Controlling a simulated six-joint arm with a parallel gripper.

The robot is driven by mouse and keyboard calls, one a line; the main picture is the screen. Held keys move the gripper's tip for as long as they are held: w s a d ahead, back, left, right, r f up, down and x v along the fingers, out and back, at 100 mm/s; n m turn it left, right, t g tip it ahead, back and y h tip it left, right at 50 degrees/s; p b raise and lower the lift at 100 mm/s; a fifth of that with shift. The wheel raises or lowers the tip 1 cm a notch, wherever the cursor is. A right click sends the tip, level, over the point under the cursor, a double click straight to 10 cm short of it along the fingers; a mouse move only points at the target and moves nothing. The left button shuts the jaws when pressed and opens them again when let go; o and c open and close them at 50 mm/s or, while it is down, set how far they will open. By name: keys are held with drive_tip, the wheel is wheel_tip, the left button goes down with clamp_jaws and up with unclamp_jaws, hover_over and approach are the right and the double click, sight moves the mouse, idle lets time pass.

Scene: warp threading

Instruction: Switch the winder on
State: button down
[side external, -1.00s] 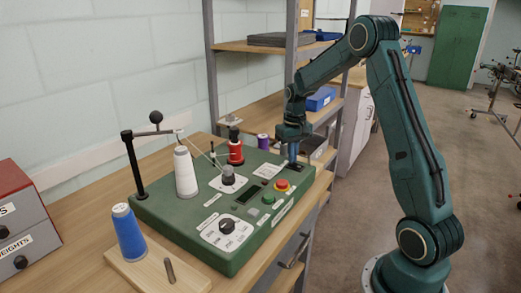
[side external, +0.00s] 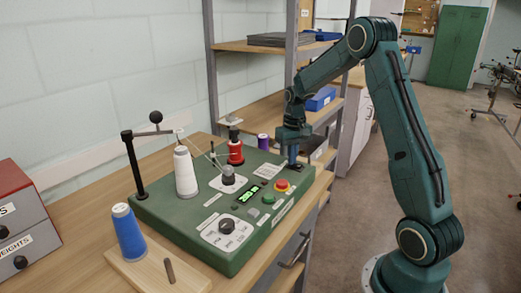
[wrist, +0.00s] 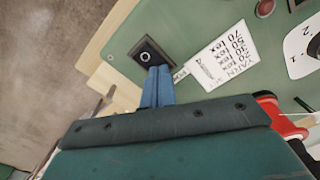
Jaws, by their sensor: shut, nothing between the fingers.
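The winder is a green box (side external: 160,207) on the wooden bench, with knobs, buttons and a white thread cone (side external: 185,172) on top. My gripper (side external: 292,165) points down at the winder's far right corner, fingers shut and empty. In the wrist view, the blue fingers of my gripper (wrist: 156,71) are at the edge of a black square switch (wrist: 147,50). They hide its lower edge, and I cannot tell whether they touch it. The side view hardly shows the switch.
A red button (side external: 282,185) is close to my gripper. A blue cone (side external: 129,232) stands on a wooden board at the front. Metal shelves (side external: 270,110) rise behind.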

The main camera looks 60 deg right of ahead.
drive_tip(key=shift+r, duration=3.45)
drive_tip(key=s+a+r+n+t, duration=0.1)
drive_tip(key=s+a+r+n, duration=0.1)
drive_tip(key=s+a+r, duration=0.45)
drive_tip(key=s+a+r+n+t, duration=0.15)
drive_tip(key=a+r, duration=0.25)
drive_tip(key=a, duration=0.6)
drive_tip(key=s+a+n+t, duration=0.2)
drive_tip(key=s+a, duration=0.7)
drive_tip(key=s, duration=0.5)
drive_tip(key=shift+a+f+t, duration=0.15)
drive_tip(key=shift+f+t, duration=0.15)
drive_tip(key=shift+t, duration=0.25)
